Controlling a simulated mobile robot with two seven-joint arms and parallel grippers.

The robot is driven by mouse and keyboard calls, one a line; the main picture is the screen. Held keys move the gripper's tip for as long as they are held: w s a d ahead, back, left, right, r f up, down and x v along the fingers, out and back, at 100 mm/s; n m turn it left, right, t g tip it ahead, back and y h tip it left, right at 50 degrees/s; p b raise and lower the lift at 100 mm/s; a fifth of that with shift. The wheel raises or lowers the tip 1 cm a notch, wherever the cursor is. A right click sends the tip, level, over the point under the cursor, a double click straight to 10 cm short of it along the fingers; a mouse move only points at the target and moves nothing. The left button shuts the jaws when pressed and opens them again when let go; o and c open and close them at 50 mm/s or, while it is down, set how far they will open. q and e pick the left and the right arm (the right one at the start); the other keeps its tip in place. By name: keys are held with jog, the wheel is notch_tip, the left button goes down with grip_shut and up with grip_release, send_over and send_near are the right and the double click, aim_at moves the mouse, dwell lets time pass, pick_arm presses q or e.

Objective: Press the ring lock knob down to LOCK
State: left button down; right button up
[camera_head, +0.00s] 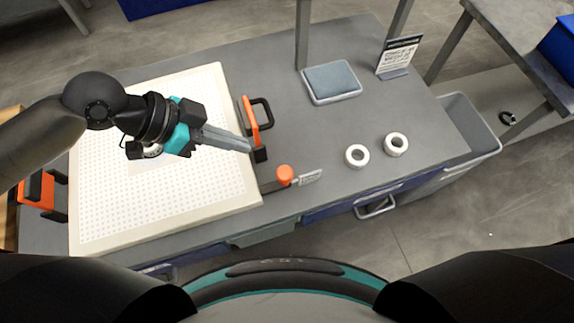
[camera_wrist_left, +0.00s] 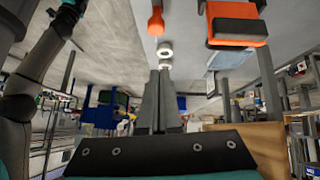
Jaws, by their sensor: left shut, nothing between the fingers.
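The ring lock knob (camera_head: 285,174) is a round orange knob on a dark bar at the front edge of the table, beside a small grey label plate (camera_head: 308,178). In the left wrist view an orange knob (camera_wrist_left: 156,22) shows at the top, beyond my fingers. My left gripper (camera_head: 250,147) is shut and empty. It reaches over the white perforated plate (camera_head: 235,180), with its fingertips up and left of the knob, apart from it. In the left wrist view its shut fingers (camera_wrist_left: 158,75) point up the picture. My right gripper is not in view.
An orange clamp with a black handle (camera_head: 252,118) stands at the plate's right edge, close to my fingertips. Two white rings (camera_head: 357,156) (camera_head: 396,144) lie right of the knob. A blue-grey pad in a tray (camera_head: 332,82) and a sign (camera_head: 398,55) stand behind. Bare table surrounds the rings.

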pick_arm(q)
jog(key=shift+s+d+r, duration=0.1)
dwell(0.3)
send_over(290, 169)
jog(key=a, duration=0.3)
notch_tip(290, 169, down, 7)
jog(key=shift+s+f+b, duration=0.1)
jog(key=shift+b, duration=0.25)
notch_tip(290, 169, down, 3)
jog(key=shift+s+d+f, duration=0.1)
jog(key=shift+s+f, duration=0.05)
jog(key=shift+f+b, duration=0.3)
jog(key=shift+f, duration=0.15)
